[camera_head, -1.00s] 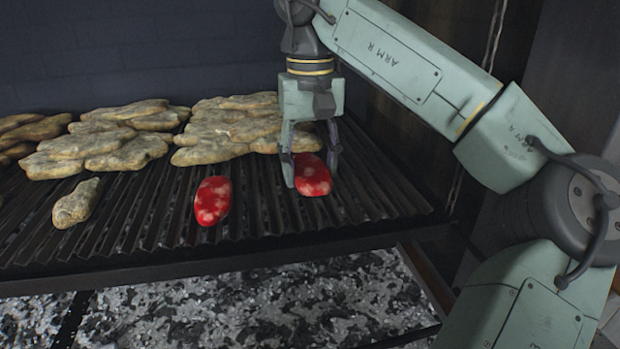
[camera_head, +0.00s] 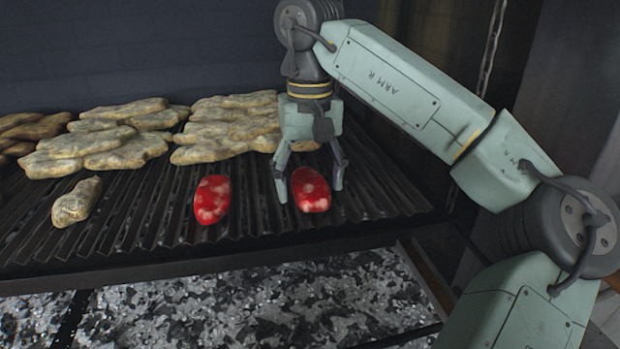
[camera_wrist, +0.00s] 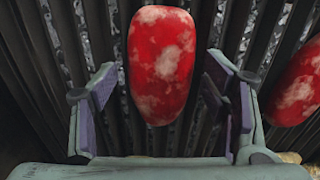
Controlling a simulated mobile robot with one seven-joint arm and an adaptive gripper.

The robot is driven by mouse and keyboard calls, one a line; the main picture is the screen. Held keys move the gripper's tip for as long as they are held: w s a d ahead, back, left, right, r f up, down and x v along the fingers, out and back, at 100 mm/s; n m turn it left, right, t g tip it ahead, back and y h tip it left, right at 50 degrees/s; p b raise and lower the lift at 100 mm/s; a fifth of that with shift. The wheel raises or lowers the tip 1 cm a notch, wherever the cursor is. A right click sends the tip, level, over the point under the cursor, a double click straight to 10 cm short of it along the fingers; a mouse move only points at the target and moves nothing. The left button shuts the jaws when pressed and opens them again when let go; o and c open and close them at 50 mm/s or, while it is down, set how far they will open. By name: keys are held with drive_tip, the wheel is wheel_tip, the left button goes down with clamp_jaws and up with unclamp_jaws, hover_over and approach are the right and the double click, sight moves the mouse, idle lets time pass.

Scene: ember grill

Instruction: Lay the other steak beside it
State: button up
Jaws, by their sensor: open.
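Two red, pale-marbled steaks lie on the dark ridged grill grate (camera_head: 255,215). The left steak (camera_head: 212,199) lies alone, apart from my gripper; it also shows at the right edge of the wrist view (camera_wrist: 296,86). The right steak (camera_head: 311,190) lies beside it, with a clear gap of bare grate between the two. My gripper (camera_head: 310,194) is open over the right steak, one finger on each side. In the wrist view, this steak (camera_wrist: 161,62) shows between the spread fingers (camera_wrist: 160,84), with visible gaps on both sides.
Piles of pale, browned pieces (camera_head: 95,143) (camera_head: 225,130) lie along the back of the grate. One small pale piece (camera_head: 76,201) lies alone at the left. Grey ash and embers (camera_head: 240,300) show below the grate's front edge. Bare grate lies right of my gripper.

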sight(310, 183)
drive_tip(key=shift+r, duration=3.85)
drive_tip(key=shift+c, duration=0.3)
